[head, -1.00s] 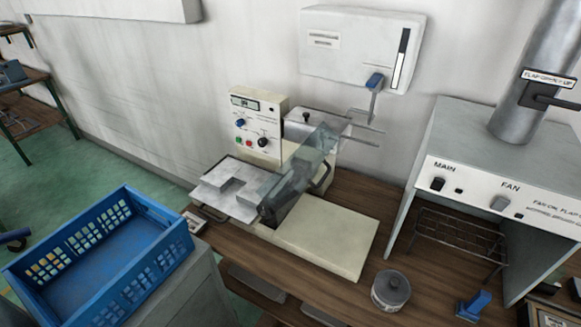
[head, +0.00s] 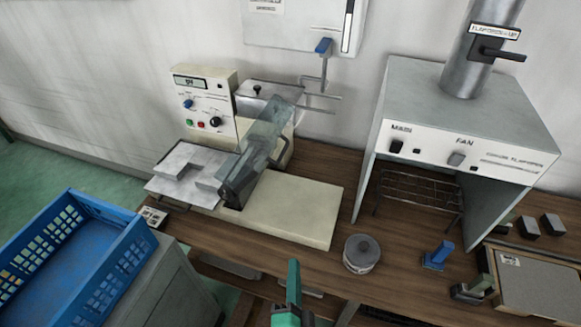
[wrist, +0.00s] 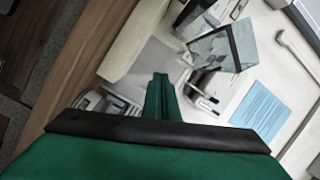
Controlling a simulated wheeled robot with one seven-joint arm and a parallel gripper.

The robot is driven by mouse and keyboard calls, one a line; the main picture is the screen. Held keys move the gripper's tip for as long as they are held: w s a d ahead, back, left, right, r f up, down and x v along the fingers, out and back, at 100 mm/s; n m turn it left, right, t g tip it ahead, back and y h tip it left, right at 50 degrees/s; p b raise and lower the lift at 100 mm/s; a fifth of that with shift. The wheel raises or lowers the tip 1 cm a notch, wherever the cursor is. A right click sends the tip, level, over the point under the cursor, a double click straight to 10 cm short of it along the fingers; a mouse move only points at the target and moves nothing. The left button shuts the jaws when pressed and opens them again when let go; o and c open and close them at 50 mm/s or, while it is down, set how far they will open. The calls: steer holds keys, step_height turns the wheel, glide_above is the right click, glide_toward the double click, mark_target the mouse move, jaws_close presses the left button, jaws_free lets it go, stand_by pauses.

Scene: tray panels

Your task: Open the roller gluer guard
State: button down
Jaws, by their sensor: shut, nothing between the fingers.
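The roller gluer is a cream machine with a control panel (head: 205,103) and a flat cream base (head: 290,207) on the wooden bench. Its guard (head: 268,128) is a clear, grey-tinted cover slanting over the rollers, apparently down. The clear guard also shows in the wrist view (wrist: 212,52), beyond the fingers. My gripper (head: 293,266) is at the bottom of the head view, in front of the machine's base and apart from the guard. In the wrist view its green fingers (wrist: 160,80) are together and empty. The rollers are mostly hidden.
A metal plate (head: 190,172) lies left of the guard. A blue crate (head: 75,250) is at lower left.

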steer(key=w+r+m, duration=0.5)
steer(key=w+r, duration=0.2)
steer(key=w, duration=0.6)
steer(key=w+r+m+t+h, duration=0.1)
steer(key=w+r+m, duration=0.4)
steer(key=w, duration=0.8)
steer(key=shift+a+r+m+t, duration=0.3)
steer(key=shift+a+r, duration=0.1)
steer(key=shift+r, duration=0.9)
steer(key=shift+w, duration=0.1)
